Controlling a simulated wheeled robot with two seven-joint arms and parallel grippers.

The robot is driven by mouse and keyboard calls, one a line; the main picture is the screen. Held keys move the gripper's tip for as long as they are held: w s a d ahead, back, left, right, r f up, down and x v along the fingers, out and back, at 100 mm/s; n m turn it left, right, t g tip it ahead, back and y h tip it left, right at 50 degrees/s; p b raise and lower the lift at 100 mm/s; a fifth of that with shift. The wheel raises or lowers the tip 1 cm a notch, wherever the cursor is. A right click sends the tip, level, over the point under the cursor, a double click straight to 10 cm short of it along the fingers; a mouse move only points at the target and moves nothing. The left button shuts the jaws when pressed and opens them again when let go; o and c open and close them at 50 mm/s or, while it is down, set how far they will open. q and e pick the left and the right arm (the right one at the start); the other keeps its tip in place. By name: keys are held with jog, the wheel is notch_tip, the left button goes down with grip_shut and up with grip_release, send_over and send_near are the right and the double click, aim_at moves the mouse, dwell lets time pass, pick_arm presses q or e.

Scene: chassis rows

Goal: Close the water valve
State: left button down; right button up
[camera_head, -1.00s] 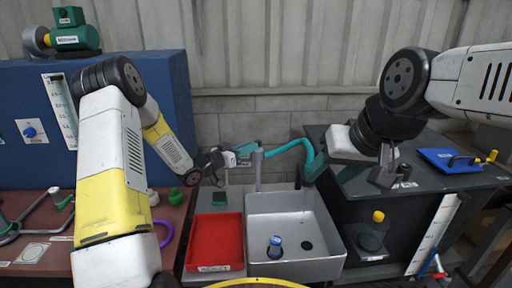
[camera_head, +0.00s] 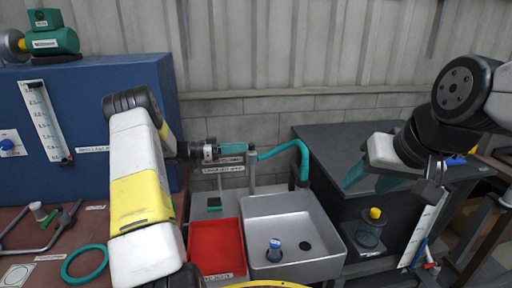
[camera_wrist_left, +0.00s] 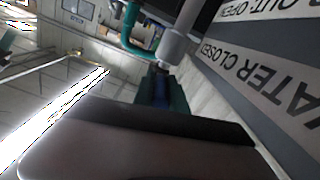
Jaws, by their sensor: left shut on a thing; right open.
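The teal water valve handle (camera_head: 232,148) sits beside the grey tap post (camera_head: 252,172) at the back of the sink (camera_head: 292,205). A teal spout (camera_head: 288,148) curves right from the post. My left gripper (camera_head: 222,152) reaches in from the left and is shut on the handle, hiding part of it. In the left wrist view, a teal part (camera_wrist_left: 165,92) shows just beyond my dark gripper, with the grey post (camera_wrist_left: 182,42) above it. A "water closed" label (camera_wrist_left: 262,95) lies on the right there. My right gripper (camera_head: 430,185) is open and empty at the right.
A red tray (camera_head: 216,247) lies left of the sink. A yellow-capped bottle (camera_head: 371,228) stands on a shelf under the dark counter (camera_head: 340,145). A teal ring (camera_head: 84,264) lies on the brown bench at left.

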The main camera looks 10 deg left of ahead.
pick_arm(q)
jog(key=shift+r, duration=0.1)
dwell(0.3)
jog(key=c, duration=1.3)
grip_release()
jog(key=shift+c, duration=0.2)
jog(key=shift+a, duration=0.1)
jog(key=v, duration=0.7)
jog(key=shift+a, duration=0.35)
